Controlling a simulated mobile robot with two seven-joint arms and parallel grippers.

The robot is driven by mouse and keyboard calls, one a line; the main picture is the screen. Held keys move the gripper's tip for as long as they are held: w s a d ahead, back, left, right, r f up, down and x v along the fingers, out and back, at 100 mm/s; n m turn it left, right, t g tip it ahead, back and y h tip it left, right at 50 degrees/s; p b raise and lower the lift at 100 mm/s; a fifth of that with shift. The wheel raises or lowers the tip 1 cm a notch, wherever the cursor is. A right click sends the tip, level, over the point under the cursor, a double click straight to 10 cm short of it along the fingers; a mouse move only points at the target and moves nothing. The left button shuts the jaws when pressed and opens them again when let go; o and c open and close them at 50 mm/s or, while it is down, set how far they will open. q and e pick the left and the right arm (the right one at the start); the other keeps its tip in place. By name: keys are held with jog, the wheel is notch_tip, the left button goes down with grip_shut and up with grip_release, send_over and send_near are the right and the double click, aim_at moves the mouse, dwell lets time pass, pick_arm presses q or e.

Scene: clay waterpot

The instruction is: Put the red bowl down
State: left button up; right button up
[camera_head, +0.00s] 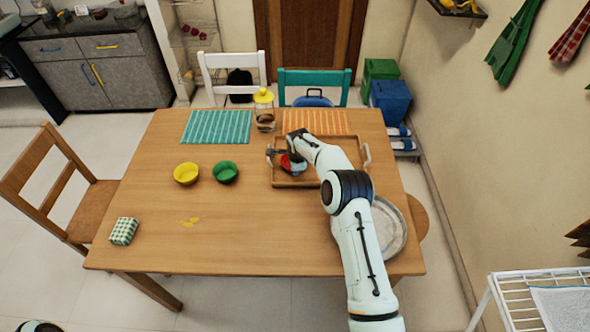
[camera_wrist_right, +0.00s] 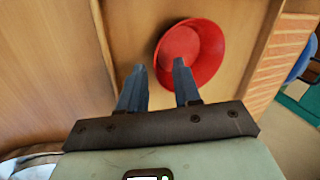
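The red bowl (camera_head: 286,162) sits on the wooden tray (camera_head: 312,182) at the right of the table, partly hidden by my right arm in the head view. In the right wrist view the red bowl (camera_wrist_right: 196,50) lies just beyond my right gripper (camera_wrist_right: 158,72). The fingers are spread apart with a clear gap. One fingertip overlaps the bowl's near edge and the other is outside it. Whether a finger touches the bowl is not clear. My left gripper is not in view.
A yellow bowl (camera_head: 187,174) and a green bowl (camera_head: 225,172) stand left of the tray. A jar with a yellow lid (camera_head: 264,108) stands behind it. A round plate (camera_head: 391,232) is at the right edge. The table's front middle is mostly clear.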

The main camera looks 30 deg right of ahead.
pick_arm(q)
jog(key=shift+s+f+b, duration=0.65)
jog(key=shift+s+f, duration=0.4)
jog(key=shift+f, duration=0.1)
pick_arm(e)
jog(key=v, duration=1)
jog(key=shift+s, duration=0.15)
jog(key=shift+a+f, duration=0.1)
jog(key=shift+f, duration=0.05)
